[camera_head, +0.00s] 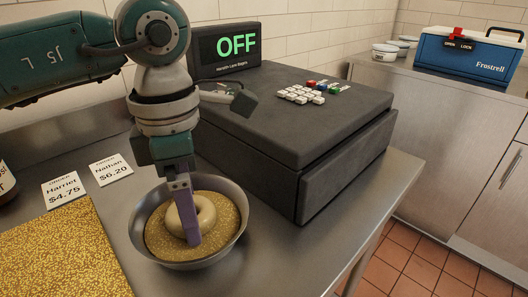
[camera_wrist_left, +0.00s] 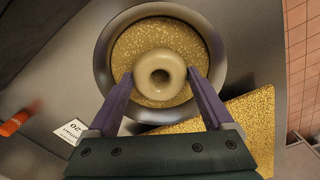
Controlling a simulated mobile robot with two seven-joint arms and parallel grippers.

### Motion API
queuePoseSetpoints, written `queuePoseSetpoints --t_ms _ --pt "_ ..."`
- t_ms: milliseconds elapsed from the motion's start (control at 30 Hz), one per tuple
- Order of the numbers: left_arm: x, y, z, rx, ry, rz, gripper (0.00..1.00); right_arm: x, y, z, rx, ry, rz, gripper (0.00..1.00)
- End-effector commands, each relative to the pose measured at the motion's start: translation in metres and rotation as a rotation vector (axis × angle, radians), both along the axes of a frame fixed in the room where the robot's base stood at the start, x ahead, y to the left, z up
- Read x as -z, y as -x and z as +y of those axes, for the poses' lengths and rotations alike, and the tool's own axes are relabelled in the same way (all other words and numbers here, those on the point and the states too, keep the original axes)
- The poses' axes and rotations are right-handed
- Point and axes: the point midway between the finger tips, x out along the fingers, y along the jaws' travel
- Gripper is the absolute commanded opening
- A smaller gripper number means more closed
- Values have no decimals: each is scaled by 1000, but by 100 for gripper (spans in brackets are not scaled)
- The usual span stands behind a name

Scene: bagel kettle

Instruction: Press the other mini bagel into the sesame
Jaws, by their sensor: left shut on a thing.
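The mini bagel (camera_head: 205,215) is pale and ring-shaped, and sits in the grey bowl (camera_head: 240,200) at the sesame's surface. The golden sesame (camera_head: 160,238) fills the bowl around it. My left gripper (camera_head: 193,238) points down into the bowl, with its purple fingers shut on the bagel. In the left wrist view the fingers (camera_wrist_left: 160,82) hold the bagel (camera_wrist_left: 175,65) from both sides over the sesame (camera_wrist_left: 130,45). I cannot tell how deep the bagel is pressed. My right gripper is not in view.
A dark cash register (camera_head: 280,110) with an OFF display stands right behind the bowl. Two order cards (camera_head: 62,190) lie to the left, near a golden speckled board (camera_head: 60,260). A blue cooler (camera_head: 465,55) is on the far counter. The counter's right edge is open.

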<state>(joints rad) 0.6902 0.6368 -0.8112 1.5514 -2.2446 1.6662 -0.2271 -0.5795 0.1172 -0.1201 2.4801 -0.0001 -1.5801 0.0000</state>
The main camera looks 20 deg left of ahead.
Motion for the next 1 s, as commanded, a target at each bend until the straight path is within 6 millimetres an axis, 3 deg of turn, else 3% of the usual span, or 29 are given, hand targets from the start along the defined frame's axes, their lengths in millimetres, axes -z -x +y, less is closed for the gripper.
queuePoseSetpoints --t_ms 367,1000 --pt "-6 0 0 0 0 0 31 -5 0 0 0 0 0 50" --pt "-62 0 0 0 -1 -1 31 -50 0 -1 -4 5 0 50"
